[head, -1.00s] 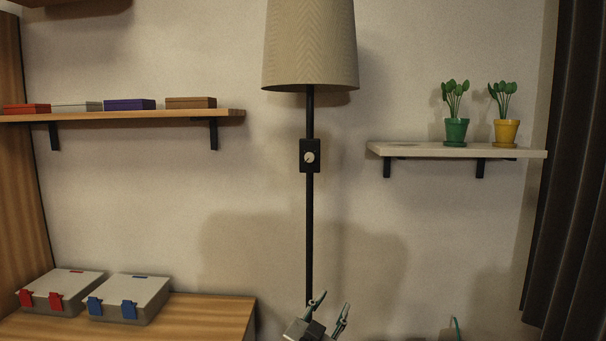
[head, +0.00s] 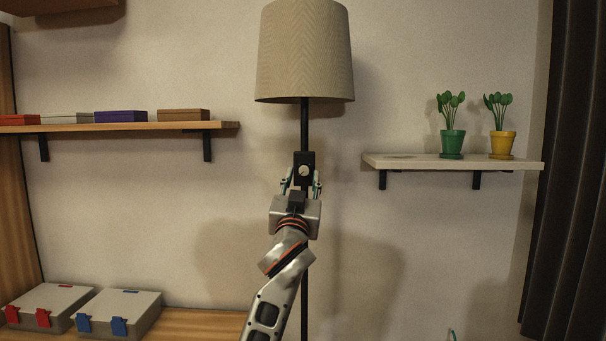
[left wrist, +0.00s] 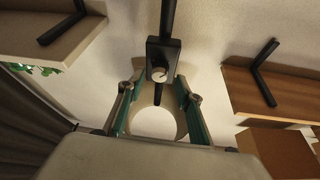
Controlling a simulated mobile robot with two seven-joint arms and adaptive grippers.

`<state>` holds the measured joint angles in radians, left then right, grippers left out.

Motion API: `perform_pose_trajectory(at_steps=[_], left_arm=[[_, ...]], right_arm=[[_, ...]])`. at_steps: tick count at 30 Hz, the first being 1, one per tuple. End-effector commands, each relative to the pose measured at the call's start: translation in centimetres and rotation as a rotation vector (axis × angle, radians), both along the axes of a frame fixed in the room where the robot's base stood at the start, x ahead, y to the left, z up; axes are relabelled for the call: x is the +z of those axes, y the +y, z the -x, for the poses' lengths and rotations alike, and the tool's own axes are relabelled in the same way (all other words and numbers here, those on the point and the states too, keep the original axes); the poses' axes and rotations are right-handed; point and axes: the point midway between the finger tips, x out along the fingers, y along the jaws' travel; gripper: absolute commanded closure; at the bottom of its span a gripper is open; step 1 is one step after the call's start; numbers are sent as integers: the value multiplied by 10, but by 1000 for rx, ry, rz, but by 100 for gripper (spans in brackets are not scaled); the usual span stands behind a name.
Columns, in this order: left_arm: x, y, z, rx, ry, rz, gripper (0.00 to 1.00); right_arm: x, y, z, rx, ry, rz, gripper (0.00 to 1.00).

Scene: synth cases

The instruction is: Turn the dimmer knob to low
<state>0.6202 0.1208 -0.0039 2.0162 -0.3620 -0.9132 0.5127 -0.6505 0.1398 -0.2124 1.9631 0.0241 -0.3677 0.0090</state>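The dimmer knob (head: 304,171) is a small pale disc on a black box (head: 304,157) on the lamp's dark pole. Its pointer direction is too small to tell. My left gripper (head: 302,184) is raised in front of the pole, its fingers apart on either side of the box's lower part. In the left wrist view the knob (left wrist: 160,74) sits between the open fingertips (left wrist: 160,80), with no finger visibly touching it. Only a sliver of my right gripper (head: 452,335) shows at the bottom edge.
The lampshade (head: 304,60) is above the box. A wooden shelf (head: 130,127) with several small boxes is at left. A pale shelf (head: 440,162) at right bears a green pot (head: 452,145) and a yellow pot (head: 502,145). Two latched cases (head: 122,308) sit lower left.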

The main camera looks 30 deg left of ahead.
Motion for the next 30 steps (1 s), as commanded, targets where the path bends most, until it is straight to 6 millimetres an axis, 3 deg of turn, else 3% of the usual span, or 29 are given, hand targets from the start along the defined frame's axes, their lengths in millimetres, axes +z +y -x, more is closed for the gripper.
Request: perform_pose_trajectory(at_steps=[6,14,18,30], left_arm=[[6,6,-13,-1,1,-1,65],[6,7,-15,-1,1,-1,65],[6,7,-14,-1,1,-1,99],[7,8,-14,1,19,-32,100]], right_arm=[[3,0,0,0,0,0,100],[2,0,0,0,1,0,100],[2,0,0,0,1,0,100],[6,-1,0,0,2,3,100]])
